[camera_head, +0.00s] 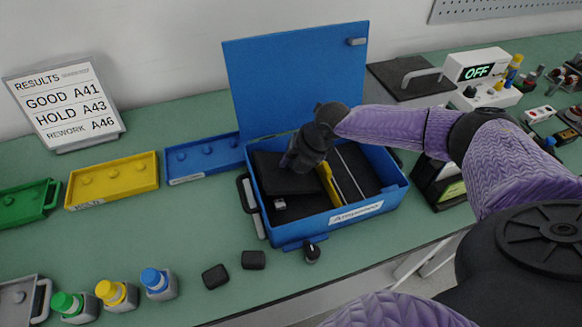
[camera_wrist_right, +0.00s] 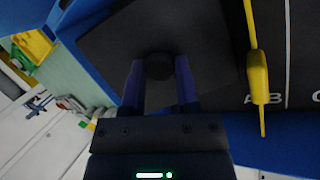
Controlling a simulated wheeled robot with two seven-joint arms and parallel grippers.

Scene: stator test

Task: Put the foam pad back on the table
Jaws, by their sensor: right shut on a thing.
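The foam pad (camera_head: 278,178) is a flat black square at the left side of the open blue box (camera_head: 330,222). In the wrist view the foam pad (camera_wrist_right: 205,45) shows a round dark knob (camera_wrist_right: 159,66) between my fingers. My right gripper (camera_head: 291,163) reaches down from the right and is shut on this knob; it also shows in the wrist view (camera_wrist_right: 160,75). The pad looks slightly turned against the box walls. I cannot tell whether it rests in the box or is held just above its floor. My left gripper is not in view.
The box lid (camera_head: 295,80) stands open at the back. A yellow tool (camera_head: 328,184) lies in the box, right of the pad. Yellow (camera_head: 112,180) and blue (camera_head: 203,158) trays stand left. Several capped bottles stand in front.

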